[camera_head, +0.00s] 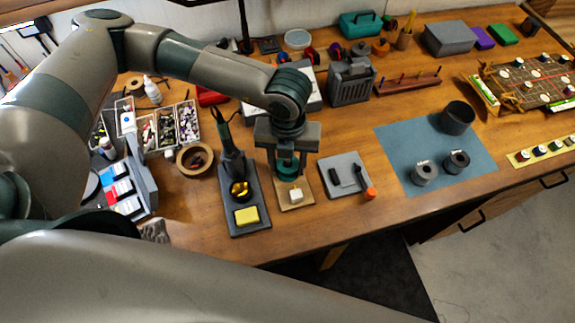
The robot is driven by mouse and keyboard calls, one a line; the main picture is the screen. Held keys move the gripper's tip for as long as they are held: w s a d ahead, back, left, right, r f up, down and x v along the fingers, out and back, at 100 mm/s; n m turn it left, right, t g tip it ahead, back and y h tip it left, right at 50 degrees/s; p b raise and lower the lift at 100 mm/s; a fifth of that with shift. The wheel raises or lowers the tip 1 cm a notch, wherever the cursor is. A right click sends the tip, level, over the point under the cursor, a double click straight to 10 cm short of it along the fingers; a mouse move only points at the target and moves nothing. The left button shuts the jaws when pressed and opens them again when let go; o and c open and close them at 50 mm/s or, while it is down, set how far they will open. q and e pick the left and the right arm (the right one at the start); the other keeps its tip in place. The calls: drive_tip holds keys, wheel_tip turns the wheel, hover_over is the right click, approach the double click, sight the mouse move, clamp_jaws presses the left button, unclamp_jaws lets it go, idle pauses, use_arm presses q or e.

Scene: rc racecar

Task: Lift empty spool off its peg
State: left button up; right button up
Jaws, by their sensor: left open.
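A small dark teal spool-like piece (287,171) stands on a wooden base (292,204) near the middle of the bench. I take it for the spool on its peg; the peg itself is hidden. My left gripper (287,160) points down over this piece, with its fingers open on either side of it. I cannot tell whether the fingers touch it. My right gripper is not in view.
A soldering iron stand (245,190) with a yellow sponge (246,215) is close on the left. A grey pad (345,174) with small tools lies on the right. Farther right, a blue mat (400,140) holds a dark cup (457,118) and two small spool-like parts (424,174).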

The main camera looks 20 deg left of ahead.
use_arm(q)
drive_tip(key=c, duration=0.6)
drive_tip(key=shift+c, duration=0.2)
drive_tip(key=shift+r, duration=0.1)
drive_tip(key=shift+r+b, duration=0.35)
drive_tip(key=shift+r, duration=0.1)
wheel_tip(320, 180, up, 8)
drive_tip(key=b, duration=0.3)
drive_tip(key=shift+r, duration=0.5)
